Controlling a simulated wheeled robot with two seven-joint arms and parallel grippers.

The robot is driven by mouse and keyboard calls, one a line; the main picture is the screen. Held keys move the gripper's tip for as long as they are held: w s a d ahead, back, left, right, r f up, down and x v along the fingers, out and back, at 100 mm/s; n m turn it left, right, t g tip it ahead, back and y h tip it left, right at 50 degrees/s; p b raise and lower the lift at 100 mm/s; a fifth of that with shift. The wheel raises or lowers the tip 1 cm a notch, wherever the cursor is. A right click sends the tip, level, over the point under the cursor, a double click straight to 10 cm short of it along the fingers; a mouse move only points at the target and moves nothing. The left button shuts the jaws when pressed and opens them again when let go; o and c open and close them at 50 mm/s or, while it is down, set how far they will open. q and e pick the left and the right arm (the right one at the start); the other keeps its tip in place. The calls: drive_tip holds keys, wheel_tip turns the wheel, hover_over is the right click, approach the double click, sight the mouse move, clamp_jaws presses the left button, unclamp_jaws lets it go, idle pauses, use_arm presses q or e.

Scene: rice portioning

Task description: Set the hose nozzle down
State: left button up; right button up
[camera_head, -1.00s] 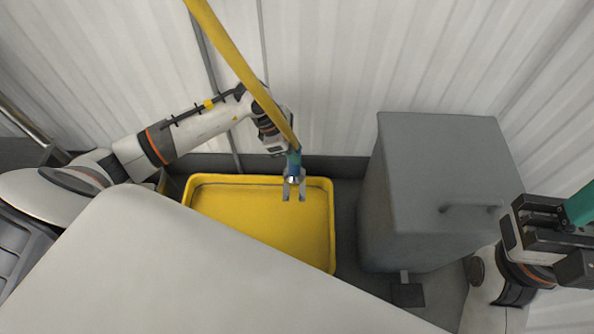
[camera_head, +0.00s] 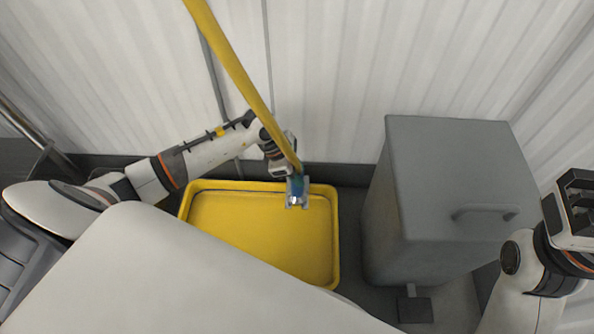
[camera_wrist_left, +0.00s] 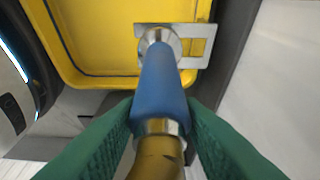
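The hose nozzle is blue with a silver tip (camera_wrist_left: 160,85). It hangs on the end of a yellow hose (camera_head: 232,68) and points down. It also shows in the head view (camera_head: 297,187). My left gripper (camera_wrist_left: 160,112) has its green fingers against both sides of the nozzle, near its metal collar. The nozzle's tip overlaps a flat metal bracket (camera_wrist_left: 196,46) at the tray's edge; I cannot tell whether it rests in it. My right gripper (camera_head: 577,205) is at the right edge, its fingers cut off or hidden.
A yellow tray (camera_head: 186,212) stands on the floor below the nozzle. A grey bin (camera_head: 455,170) with a handle and a pedal stands to the right. A pale corrugated wall (camera_head: 330,75) is behind. A large white surface (camera_head: 170,280) fills the lower left foreground.

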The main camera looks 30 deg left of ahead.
use_arm(q)
drive_tip(key=o, duration=0.3)
drive_tip(key=shift+r, duration=0.15)
